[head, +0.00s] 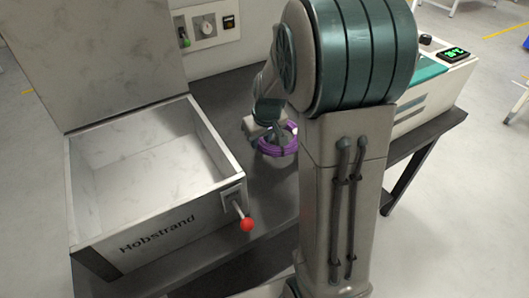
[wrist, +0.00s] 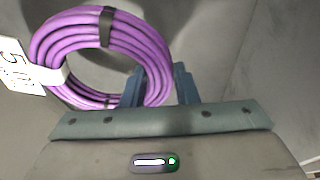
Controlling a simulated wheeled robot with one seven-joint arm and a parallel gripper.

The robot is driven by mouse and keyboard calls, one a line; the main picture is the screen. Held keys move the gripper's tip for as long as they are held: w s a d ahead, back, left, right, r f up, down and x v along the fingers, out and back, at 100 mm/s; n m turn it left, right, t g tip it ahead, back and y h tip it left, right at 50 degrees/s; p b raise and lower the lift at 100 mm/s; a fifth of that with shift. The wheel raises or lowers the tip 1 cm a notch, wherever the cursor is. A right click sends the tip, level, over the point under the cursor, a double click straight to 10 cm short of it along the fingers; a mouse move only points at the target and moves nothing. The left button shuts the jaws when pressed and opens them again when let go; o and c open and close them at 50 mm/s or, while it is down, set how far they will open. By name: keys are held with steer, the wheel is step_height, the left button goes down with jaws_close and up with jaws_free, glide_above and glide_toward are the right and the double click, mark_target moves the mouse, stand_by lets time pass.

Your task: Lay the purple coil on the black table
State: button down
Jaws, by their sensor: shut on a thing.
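The purple coil (head: 271,151) shows in the head view below my gripper (head: 268,125), over the black table (head: 268,200). In the wrist view the coil (wrist: 100,52) is a ring of several purple turns with black ties and a white tag (wrist: 18,68) at its left. My gripper (wrist: 159,88) is shut on the coil's lower right edge, which passes between the two blue-grey fingers. I cannot tell whether the coil touches the table or hangs above it. My arm hides part of the table in the head view.
A white open box (head: 150,150) marked "Hobstrand", with a raised lid (head: 110,60) and a red-knobbed lever (head: 247,224), stands on the table to the left. A panel with switches (head: 207,27) is behind. A pale machine with a green display (head: 453,53) stands at the right.

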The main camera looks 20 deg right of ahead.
mark_target(261, 160)
steer(key=shift+f, duration=2.45)
steer(key=shift+b, duration=0.3)
steer(key=shift+f, duration=0.2)
steer(key=c, duration=1.1)
jaws_free()
steer(key=shift+r, duration=0.15)
